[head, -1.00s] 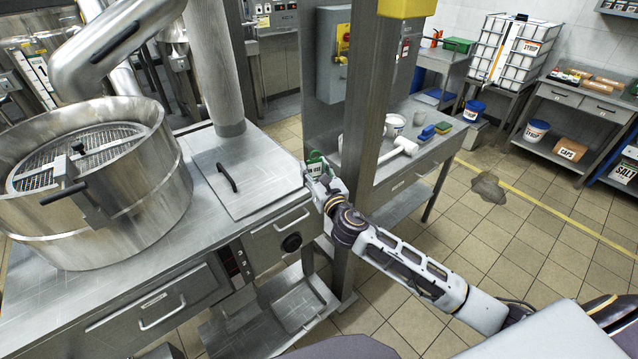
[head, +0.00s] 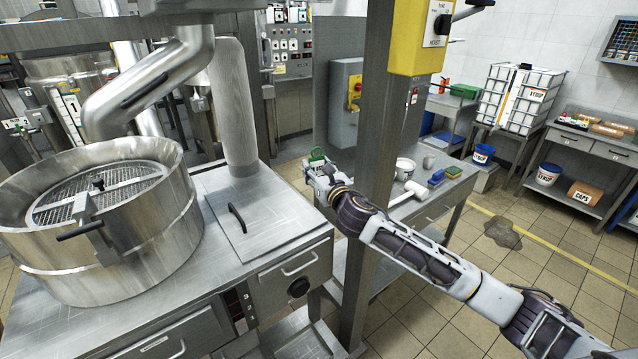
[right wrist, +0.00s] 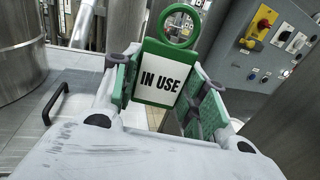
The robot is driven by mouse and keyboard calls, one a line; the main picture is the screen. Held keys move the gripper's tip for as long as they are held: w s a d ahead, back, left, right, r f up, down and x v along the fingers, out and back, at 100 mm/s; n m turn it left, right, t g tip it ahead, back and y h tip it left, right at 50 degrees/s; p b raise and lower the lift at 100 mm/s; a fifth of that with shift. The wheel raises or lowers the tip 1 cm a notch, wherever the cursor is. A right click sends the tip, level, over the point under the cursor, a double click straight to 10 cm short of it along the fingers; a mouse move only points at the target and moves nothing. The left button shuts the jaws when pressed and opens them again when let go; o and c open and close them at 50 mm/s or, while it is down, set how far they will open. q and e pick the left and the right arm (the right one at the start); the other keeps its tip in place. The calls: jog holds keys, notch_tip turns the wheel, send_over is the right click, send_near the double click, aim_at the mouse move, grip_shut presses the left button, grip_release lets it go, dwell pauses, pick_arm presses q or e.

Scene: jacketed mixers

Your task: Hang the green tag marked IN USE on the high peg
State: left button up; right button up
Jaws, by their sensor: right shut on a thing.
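The green tag (right wrist: 160,84) with a white face marked IN USE is upright between the fingers of my right gripper in the right wrist view. A green ring stands at its top. In the head view the tag (head: 317,155) shows small at the end of my right arm, left of the steel post. My right gripper (head: 322,174) is shut on the tag, above and behind the cabinet top's right edge; it also shows in the right wrist view (right wrist: 165,95). I cannot make out the high peg in either view. My left gripper is not in view.
The steel post (head: 375,150) with a yellow hoist box (head: 430,38) stands close beside my right arm. A grey control box (head: 345,95) is behind the tag. A large steel mixer bowl (head: 110,240) stands left. A bench (head: 440,195) holds a white mallet, bucket and brush.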

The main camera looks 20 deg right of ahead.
jog(key=w+d+r+n+y+p, duration=0.1)
jog(key=w+r, duration=0.1)
jog(key=r, duration=1)
jog(key=w+r+y, duration=0.1)
jog(key=w+r, duration=0.1)
jog(key=r, duration=0.9)
jog(key=s+d+r+y, duration=0.1)
jog(key=s+r, duration=0.2)
jog(key=r, duration=0.7)
jog(key=s+d+r+n+y+p, duration=0.1)
jog(key=s+r, duration=0.3)
jog(key=r, duration=0.7)
jog(key=shift+s+d+n+g, duration=0.3)
jog(key=shift+d+g, duration=0.1)
jog(key=shift+d, duration=0.25)
jog(key=shift+w, duration=0.3)
jog(key=f+x, duration=0.1)
jog(key=x, duration=0.7)
jog(key=shift+f, duration=0.25)
jog(key=shift+w+a+f, duration=0.1)
jog(key=shift+w+a, duration=0.05)
jog(key=shift+w, duration=0.05)
